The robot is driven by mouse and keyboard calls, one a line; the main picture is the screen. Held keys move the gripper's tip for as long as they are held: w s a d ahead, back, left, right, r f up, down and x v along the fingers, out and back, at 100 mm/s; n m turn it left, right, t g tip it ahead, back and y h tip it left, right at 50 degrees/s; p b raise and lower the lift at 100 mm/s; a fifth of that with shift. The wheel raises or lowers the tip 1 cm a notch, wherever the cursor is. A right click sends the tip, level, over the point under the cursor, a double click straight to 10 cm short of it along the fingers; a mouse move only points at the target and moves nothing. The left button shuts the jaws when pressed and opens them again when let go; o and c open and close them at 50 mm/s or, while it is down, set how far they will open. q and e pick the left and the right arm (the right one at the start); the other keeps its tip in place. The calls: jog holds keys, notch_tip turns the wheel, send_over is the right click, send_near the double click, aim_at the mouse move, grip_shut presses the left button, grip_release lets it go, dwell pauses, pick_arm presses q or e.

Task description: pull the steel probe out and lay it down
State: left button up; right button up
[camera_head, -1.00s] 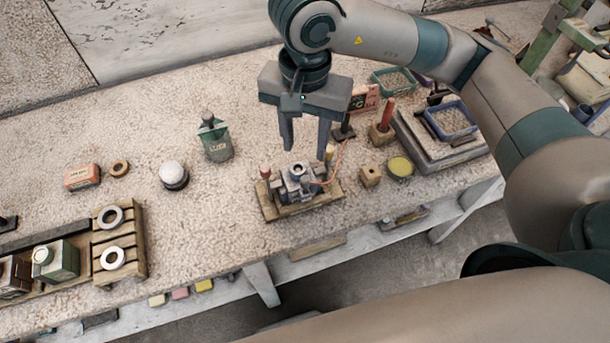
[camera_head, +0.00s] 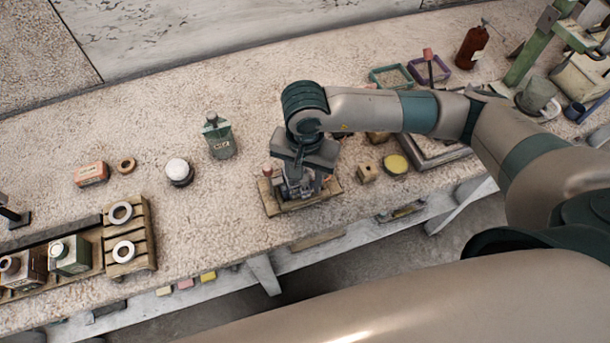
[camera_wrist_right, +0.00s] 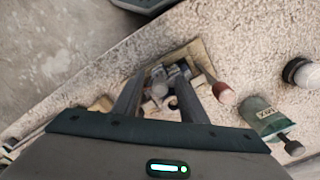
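A small metal fixture (camera_wrist_right: 176,72) stands on a wooden board (camera_head: 298,208) near the front edge of the worktop. A red-brown peg (camera_wrist_right: 222,92) stands at its side. My right gripper (camera_head: 297,183) is lowered over the fixture, pointing down. In the right wrist view its fingers (camera_wrist_right: 160,82) are apart, with a round grey top (camera_wrist_right: 159,90) of the fixture between them. I cannot tell whether they touch it. I cannot make out the steel probe for certain; the hand hides much of the fixture. My left gripper is not in view.
A green bottle (camera_head: 219,138) and a white sphere on a dark stand (camera_head: 178,170) are left of the board. A small wooden block (camera_head: 367,173) and a yellow-topped tin (camera_head: 396,164) are close on its right. Bare worktop (camera_head: 225,200) lies left of the board.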

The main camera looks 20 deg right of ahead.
jog(key=shift+f, duration=0.15)
grip_shut()
jog(key=shift+r, duration=0.25)
jog(key=shift+r+p, duration=0.95)
jog(key=shift+r, duration=1.7)
